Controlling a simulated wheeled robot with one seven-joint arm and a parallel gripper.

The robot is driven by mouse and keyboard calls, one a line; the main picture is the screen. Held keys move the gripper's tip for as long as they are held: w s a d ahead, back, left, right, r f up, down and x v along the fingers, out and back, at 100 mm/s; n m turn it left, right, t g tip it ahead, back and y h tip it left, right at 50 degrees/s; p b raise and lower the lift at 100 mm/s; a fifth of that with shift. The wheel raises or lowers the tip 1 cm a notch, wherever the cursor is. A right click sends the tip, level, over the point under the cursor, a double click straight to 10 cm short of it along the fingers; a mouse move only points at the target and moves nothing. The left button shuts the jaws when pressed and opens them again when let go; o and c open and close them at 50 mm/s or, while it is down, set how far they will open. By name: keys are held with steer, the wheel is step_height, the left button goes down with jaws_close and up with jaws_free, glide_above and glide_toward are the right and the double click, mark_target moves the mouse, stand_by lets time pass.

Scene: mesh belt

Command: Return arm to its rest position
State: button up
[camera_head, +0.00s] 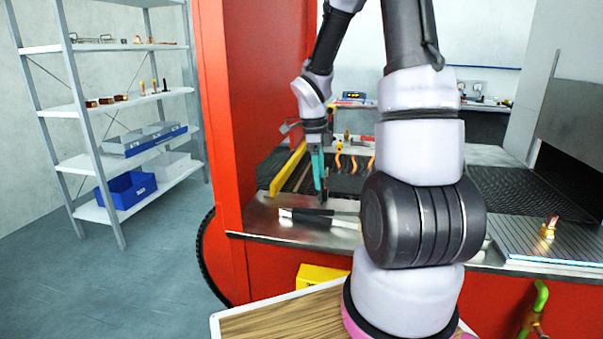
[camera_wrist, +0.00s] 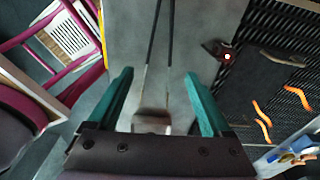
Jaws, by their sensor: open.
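My gripper (camera_head: 319,188) has teal fingers and points down over the metal ledge at the near edge of the mesh belt. In the wrist view my gripper (camera_wrist: 158,82) is open, its two fingers well apart with nothing clamped between them. A tool with two long black handles and a metal end (camera_wrist: 152,122) shows between the fingers, below them. In the head view the black-handled tool (camera_head: 305,212) lies on the ledge (camera_head: 265,222), just under the fingertips. My arm hides part of the ledge and belt.
The dark mesh belt (camera_head: 510,188) holds several orange curved pieces (camera_head: 338,161). A yellow bar (camera_head: 288,170) runs along its left side, next to the red housing (camera_head: 258,90). A small copper-coloured piece (camera_head: 549,227) stands at right. Shelves (camera_head: 70,108) stand at left, with clear floor before them.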

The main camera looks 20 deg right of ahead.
steer(key=s+a+r+n+t+y, duration=0.1)
steer(key=s+a+r+n+t, duration=0.1)
steer(key=s+r+n, duration=0.3)
steer(key=s+a+r+n+t+y, duration=0.1)
steer(key=s+a+r+n+t, duration=0.2)
steer(key=s+r+n, duration=0.2)
steer(key=s+a+r+n+t+y, duration=0.1)
steer(key=s+a+r+n+t, duration=0.2)
steer(key=r+n, duration=0.7)
steer(key=v, duration=0.5)
steer(key=shift+w+a+r, duration=0.25)
steer(key=shift+a, duration=0.05)
